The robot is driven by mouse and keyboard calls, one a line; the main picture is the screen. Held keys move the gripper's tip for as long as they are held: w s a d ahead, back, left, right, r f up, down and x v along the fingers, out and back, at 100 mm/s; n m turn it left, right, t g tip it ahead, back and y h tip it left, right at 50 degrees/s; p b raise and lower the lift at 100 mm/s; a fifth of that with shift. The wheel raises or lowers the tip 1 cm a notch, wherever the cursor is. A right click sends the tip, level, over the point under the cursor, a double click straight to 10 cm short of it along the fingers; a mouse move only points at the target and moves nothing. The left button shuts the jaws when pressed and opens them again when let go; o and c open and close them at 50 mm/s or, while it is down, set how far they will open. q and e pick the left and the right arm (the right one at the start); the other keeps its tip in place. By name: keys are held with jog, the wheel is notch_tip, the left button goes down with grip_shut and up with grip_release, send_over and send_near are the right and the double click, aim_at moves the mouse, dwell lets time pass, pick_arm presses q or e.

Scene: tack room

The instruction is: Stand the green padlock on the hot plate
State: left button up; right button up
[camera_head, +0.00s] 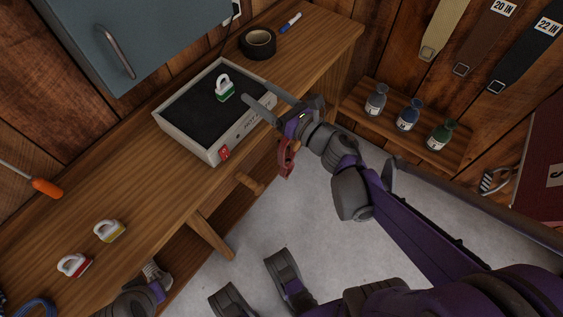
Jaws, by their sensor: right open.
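The green padlock (225,95), with a white shackle, stands upright on the black top of the hot plate (209,149), near its back right part. The hot plate is a pale box on the wooden bench, with a red switch on its front. My right gripper (243,88) is open and empty. Its two fingers point left at the padlock from over the hot plate's right side, with a small gap between the fingertips and the padlock. Part of my left arm shows at the lower left by the bench edge; its fingers cannot be made out.
A red-and-white padlock (74,265) and a yellow-and-white padlock (109,231) stand on the bench (150,200) at lower left. Black tape (258,43) and a blue marker (290,22) lie behind the hot plate. A blue-grey cabinet (150,30) hangs above. Bottles (407,117) stand on a right-hand shelf.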

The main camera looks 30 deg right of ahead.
jog(key=s+d+f+m+g+h, duration=0.2)
jog(key=f+m+h, duration=0.15)
jog(key=m, duration=0.85)
jog(key=s+d+f+m+g+h, duration=0.25)
jog(key=m+h, duration=0.25)
jog(key=m, duration=0.6)
jog(key=s+a+f+m+g+y, duration=0.2)
jog(key=s+a+f+m+g, duration=0.2)
jog(key=s+a+f+m, duration=0.1)
jog(key=s+a+f+m+g+y, duration=0.2)
jog(key=s+a+f+m+g, duration=0.2)
jog(key=s+m, duration=0.4)
jog(key=shift+s+a+f+g, duration=0.35)
jog(key=shift+s+a+f, duration=0.45)
jog(key=shift+s, duration=0.25)
jog(key=shift+d, duration=0.15)
